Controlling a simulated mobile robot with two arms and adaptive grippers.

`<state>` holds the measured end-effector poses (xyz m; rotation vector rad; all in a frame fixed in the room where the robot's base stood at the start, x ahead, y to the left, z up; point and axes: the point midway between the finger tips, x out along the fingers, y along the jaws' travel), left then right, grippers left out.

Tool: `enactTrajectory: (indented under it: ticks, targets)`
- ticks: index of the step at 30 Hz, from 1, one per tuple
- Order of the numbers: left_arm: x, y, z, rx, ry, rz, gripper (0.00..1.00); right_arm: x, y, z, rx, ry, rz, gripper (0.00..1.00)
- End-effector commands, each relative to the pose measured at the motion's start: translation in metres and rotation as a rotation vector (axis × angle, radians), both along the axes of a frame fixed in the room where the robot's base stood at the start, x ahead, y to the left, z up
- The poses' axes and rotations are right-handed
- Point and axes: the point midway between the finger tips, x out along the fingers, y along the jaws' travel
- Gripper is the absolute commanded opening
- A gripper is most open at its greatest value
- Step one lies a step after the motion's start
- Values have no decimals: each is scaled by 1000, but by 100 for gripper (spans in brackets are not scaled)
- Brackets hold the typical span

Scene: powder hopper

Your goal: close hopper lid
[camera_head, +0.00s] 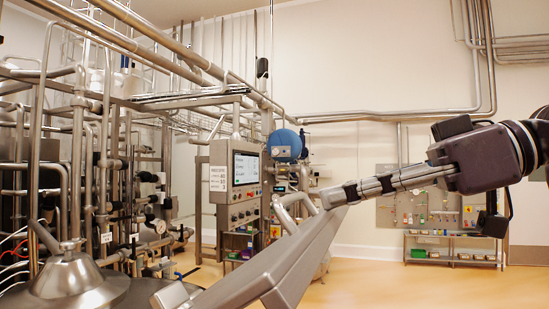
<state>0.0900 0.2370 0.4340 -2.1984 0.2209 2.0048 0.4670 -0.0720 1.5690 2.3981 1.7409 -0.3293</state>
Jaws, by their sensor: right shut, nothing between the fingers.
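A grey metal slab (270,264), which looks like the hopper lid seen nearly edge-on, rises at a slant from the bottom centre toward the middle right. The hopper body below it is out of the frame or hidden. My right gripper (328,197) comes in from the right, with its fingers shut and empty. Its fingertips are at the raised upper end of the slab. They overlap its edge in the picture, and I cannot tell whether they touch it. My left gripper is not in view.
A domed steel vessel top (68,282) stands at the lower left, among dense piping. A control cabinet with a screen (246,167) stands behind the slab. A low shelf (453,248) with small bins is against the back wall. Open floor lies at the lower right.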

Motion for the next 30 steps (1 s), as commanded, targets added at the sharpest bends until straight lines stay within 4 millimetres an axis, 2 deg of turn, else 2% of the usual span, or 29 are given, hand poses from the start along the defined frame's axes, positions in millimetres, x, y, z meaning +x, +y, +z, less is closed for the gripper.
enactTrajectory:
  ticks: [1, 15, 21, 30]
  targets:
    - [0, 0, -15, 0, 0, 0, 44, -1, -6, -15, -2, 1, -2, 0]
    - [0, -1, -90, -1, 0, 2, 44, -16, -51, -90, 129, -41, -1, 0]
    - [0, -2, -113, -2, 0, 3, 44, -20, -65, -115, 126, -40, -1, 0]
    - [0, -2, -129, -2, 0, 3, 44, -24, -75, -136, 125, -41, 0, 0]
